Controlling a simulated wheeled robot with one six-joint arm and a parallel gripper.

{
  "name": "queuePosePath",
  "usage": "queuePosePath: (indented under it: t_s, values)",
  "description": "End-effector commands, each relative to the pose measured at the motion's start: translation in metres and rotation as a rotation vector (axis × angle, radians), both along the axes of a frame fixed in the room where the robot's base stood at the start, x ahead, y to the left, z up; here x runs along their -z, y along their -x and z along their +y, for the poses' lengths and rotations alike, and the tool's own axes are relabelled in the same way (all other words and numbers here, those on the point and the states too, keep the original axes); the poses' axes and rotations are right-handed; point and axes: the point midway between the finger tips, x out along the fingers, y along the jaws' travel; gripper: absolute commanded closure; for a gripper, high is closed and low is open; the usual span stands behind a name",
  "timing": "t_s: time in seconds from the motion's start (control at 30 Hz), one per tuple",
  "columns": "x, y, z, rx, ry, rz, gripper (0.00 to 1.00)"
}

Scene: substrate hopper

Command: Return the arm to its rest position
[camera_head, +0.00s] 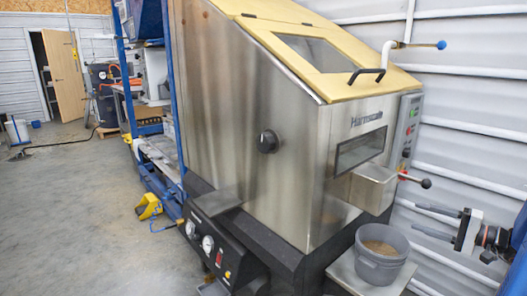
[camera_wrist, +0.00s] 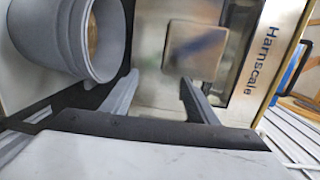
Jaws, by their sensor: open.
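My gripper (camera_head: 416,218) is at the right side of the head view, in front of the white corrugated wall. Its two fingers point left, spread apart with nothing between them. The wrist view also shows my open gripper (camera_wrist: 158,85), with the steel hopper machine behind the fingers. The machine (camera_head: 225,100) fills the middle of the head view, with its yellow lid (camera_head: 300,35) down. A grey bucket (camera_head: 380,268) with brown granules stands below the spout (camera_head: 372,184), left of my gripper. It also shows in the wrist view (camera_wrist: 105,40).
Higher up is a blue-tipped handle (camera_head: 441,45). The bucket stands on a metal shelf (camera_head: 345,272). A blue frame (camera_head: 128,90) stands behind the machine. The concrete floor (camera_head: 80,210) at left is largely open.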

Motion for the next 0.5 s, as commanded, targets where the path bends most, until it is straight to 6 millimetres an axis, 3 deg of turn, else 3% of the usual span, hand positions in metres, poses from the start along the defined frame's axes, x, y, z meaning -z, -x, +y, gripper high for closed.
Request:
queuePosePath:
  t_s: [0.27, 0.5]
  values:
    - [-0.005, 0.009, 0.060, -0.118, 0.066, 0.088, 0.46]
    - [-0.007, 0.036, 0.139, -0.272, 0.196, 0.217, 0.46]
